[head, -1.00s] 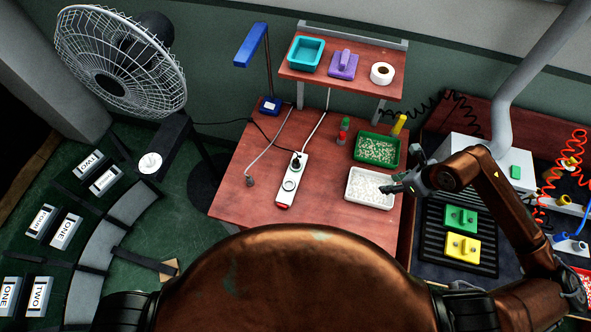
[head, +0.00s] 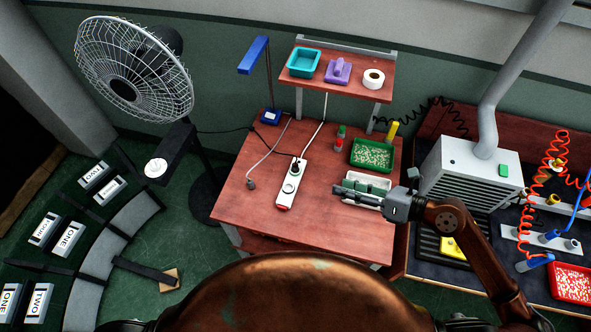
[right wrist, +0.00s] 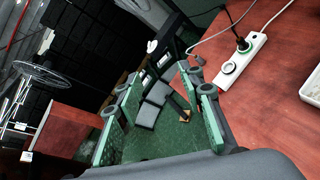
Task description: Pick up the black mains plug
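The black mains plug (head: 296,166) sits in the far end of a white power strip (head: 284,199) on the red-brown table. A black cable runs from it. The plug (right wrist: 243,46) and strip (right wrist: 256,46) also show at the upper right of the right wrist view. My right gripper (head: 343,188) is over the white tray, to the right of the strip and apart from it. In the right wrist view its green-padded fingers (right wrist: 162,88) are spread with nothing between them. My left gripper is not in view.
A grey connector (head: 251,184) on a grey cable lies left of the strip. The white tray (head: 367,175), green tray (head: 372,155) and small bottles stand to the right. A raised shelf (head: 340,85) is behind. The table's front left is clear.

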